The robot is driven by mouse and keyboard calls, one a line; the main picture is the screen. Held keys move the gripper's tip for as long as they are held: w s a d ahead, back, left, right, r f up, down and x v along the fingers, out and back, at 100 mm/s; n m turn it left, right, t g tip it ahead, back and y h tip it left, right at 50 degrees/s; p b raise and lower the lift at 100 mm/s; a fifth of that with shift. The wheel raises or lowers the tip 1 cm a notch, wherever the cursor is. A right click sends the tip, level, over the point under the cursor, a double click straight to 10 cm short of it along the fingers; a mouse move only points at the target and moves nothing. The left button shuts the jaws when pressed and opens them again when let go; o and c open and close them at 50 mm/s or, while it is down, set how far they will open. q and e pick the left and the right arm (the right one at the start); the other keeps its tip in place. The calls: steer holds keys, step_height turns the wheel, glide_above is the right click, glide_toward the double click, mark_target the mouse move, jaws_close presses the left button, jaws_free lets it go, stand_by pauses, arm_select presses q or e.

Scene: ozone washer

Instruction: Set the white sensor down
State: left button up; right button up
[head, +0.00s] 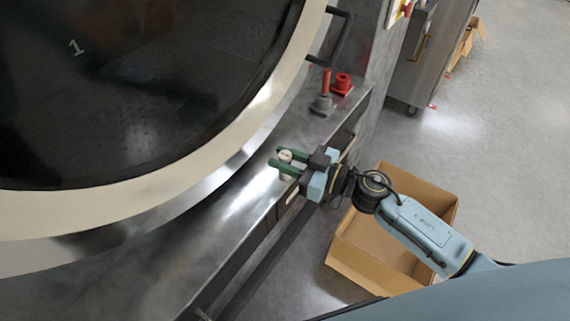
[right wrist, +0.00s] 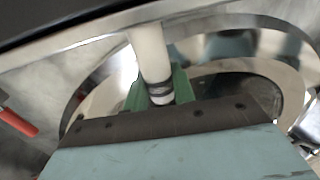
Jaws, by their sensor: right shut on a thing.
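The white sensor (head: 285,156) is a small pale cylinder between the green fingers of my right gripper (head: 279,163) in the head view. In the right wrist view the sensor (right wrist: 150,60) is a white rod with a dark band near its lower end, and the green fingers (right wrist: 158,88) close on both sides of it. The gripper is shut on it, over the steel ledge (head: 235,215) in front of the washer. I cannot tell whether the sensor touches the ledge. My left gripper is not in view.
The big round washer door (head: 170,195) fills the left. A grey fitting with a red handle (head: 322,104) and a red fitting (head: 342,83) stand on the ledge beyond the gripper. An open cardboard box (head: 362,262) sits on the floor below my right arm.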

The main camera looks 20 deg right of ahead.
mark_target(285, 154)
jaws_close()
step_height(285, 154, up, 10)
steer(key=p, duration=0.5)
steer(key=shift+p, duration=0.3)
steer(key=shift+a+r+t+h, duration=0.1)
steer(key=shift+r+t+h, duration=0.2)
steer(key=shift+r+t, duration=0.15)
steer(key=s+d+r+m+t+h, duration=0.1)
steer(key=s+d+m+t+h, duration=0.2)
steer(key=h, duration=0.9)
steer(key=d+m+t, duration=0.2)
steer(key=d+m, duration=0.2)
steer(key=m, duration=0.2)
steer(key=shift+d+r+h+b, duration=0.3)
steer(key=shift+r+b, duration=0.05)
steer(key=shift+b, duration=0.05)
